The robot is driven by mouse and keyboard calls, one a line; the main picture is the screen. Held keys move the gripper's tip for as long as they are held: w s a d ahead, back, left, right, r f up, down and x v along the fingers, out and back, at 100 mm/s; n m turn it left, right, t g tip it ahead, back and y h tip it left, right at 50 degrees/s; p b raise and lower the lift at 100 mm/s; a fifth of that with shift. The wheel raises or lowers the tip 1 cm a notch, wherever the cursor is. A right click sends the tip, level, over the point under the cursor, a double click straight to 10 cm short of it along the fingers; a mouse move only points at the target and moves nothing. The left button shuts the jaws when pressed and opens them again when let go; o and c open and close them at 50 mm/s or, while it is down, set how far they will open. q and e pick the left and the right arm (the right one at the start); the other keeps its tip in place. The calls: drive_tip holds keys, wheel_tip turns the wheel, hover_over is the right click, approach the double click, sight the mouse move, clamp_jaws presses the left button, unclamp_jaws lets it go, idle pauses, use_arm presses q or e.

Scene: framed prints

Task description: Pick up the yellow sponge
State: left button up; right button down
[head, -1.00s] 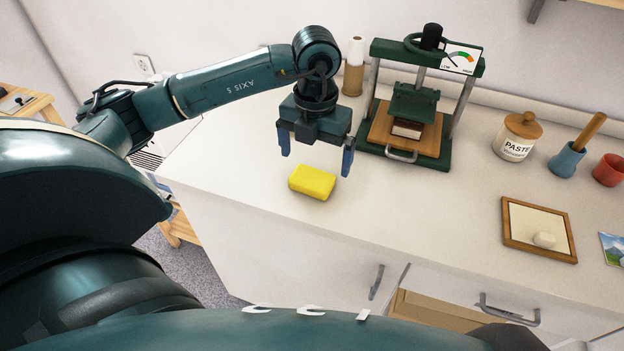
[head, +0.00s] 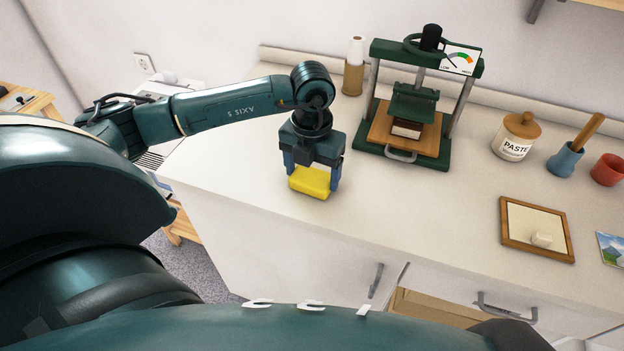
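The yellow sponge (head: 310,183) lies on the white counter near its front left edge. My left gripper (head: 312,180) points down over it, with one blue finger at each end of the sponge. The fingers look closed in against the sponge, and the gripper body hides part of its top. I see no clear gap between sponge and counter. My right gripper is not in view.
A green press (head: 408,135) stands just right and behind. A brown bottle (head: 353,78) is behind the gripper. A paste jar (head: 515,140), blue mortar (head: 565,160), red cup (head: 608,170) and wooden frame (head: 537,230) are to the right. The counter before the press is clear.

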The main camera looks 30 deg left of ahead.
sight(312, 176)
use_arm(q)
drive_tip(key=c, duration=0.4)
wheel_tip(312, 176, up, 10)
drive_tip(key=shift+r+b, duration=0.1)
drive_tip(key=shift+b, duration=0.2)
drive_tip(key=o, duration=0.4)
drive_tip(key=c, duration=0.3)
